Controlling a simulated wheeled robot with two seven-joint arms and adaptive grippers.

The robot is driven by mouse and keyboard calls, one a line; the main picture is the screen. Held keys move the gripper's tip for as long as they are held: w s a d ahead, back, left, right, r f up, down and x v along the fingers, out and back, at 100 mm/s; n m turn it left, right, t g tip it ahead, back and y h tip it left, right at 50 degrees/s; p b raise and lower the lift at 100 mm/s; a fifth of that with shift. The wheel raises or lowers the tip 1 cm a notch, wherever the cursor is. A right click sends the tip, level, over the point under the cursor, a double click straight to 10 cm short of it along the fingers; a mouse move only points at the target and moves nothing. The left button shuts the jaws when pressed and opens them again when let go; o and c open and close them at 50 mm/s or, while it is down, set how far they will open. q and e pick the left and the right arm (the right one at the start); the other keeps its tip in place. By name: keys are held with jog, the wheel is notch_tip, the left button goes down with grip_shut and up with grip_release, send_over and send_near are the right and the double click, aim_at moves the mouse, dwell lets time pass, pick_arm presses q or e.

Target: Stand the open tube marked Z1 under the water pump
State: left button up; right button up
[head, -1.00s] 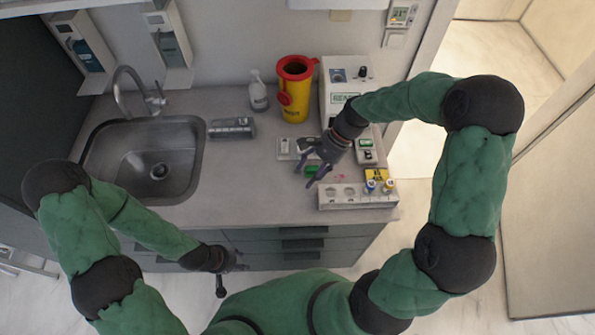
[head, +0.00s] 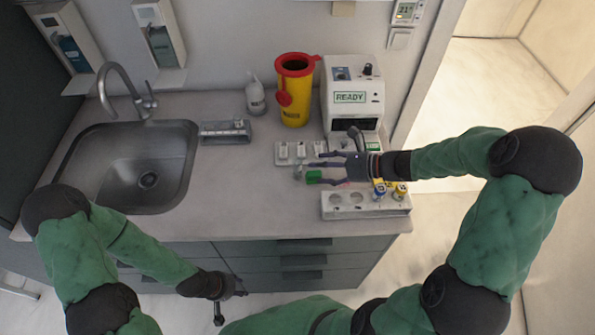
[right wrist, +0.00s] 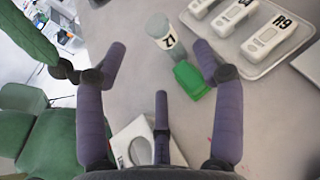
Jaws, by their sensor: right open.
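A white rack (head: 340,212) with holes and yellow and blue capped tubes stands at the counter's front right. A tray of white test cassettes (head: 284,161) lies behind the tube. A yellow bin (head: 295,100), bottle (head: 255,97), grey holder (head: 225,138) and sink (head: 130,170) stand left.

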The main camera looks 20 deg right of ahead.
aim_at(301, 167)
jog(key=x, duration=0.3)
jog(key=shift+b+x, duration=1.15)
jog(key=shift+x, duration=1.45)
jog(key=c, duration=0.9)
jog(key=shift+c, duration=0.2)
